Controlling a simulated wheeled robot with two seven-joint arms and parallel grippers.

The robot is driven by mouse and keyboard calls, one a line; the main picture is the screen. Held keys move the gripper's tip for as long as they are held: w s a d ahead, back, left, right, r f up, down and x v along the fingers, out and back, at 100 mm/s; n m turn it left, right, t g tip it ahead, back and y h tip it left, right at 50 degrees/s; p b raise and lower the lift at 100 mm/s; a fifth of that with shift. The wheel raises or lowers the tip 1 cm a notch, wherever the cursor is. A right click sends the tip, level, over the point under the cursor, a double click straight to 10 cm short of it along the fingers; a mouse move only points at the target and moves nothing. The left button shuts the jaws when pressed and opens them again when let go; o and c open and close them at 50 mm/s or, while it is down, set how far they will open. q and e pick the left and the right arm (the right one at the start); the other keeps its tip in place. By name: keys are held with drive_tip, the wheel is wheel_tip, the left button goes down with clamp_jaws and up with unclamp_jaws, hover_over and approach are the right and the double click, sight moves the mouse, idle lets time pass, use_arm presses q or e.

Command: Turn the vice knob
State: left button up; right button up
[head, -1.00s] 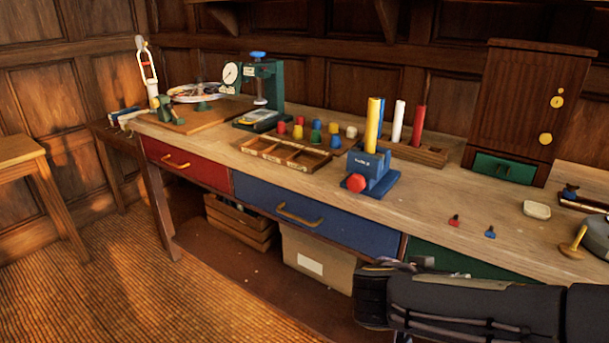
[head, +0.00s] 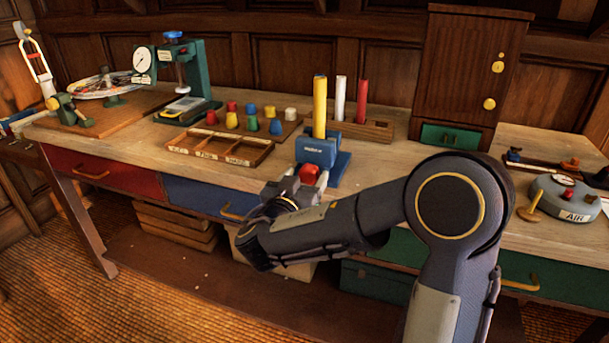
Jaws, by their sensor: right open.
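The blue vice (head: 317,152) stands on the workbench near its front edge, with a yellow rod (head: 320,108) upright in it. Its red knob (head: 310,174) faces the front of the bench. My right gripper (head: 295,180) is open and right at the knob, just to its left and front in the picture. Its fingers are small and partly hidden by my own wrist, so I cannot tell whether they touch the knob or are around it. My left gripper is out of view.
A wooden tray (head: 222,147) and several coloured pegs lie left of the vice. A wooden rack (head: 368,128) with a white rod and a red rod stands behind it. A wooden cabinet (head: 462,75) and a grey AIR device (head: 567,198) are to the right. Drawers line the bench front.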

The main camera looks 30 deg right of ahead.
drive_tip(key=shift+w+d, duration=0.2)
drive_tip(key=shift+d, duration=0.05)
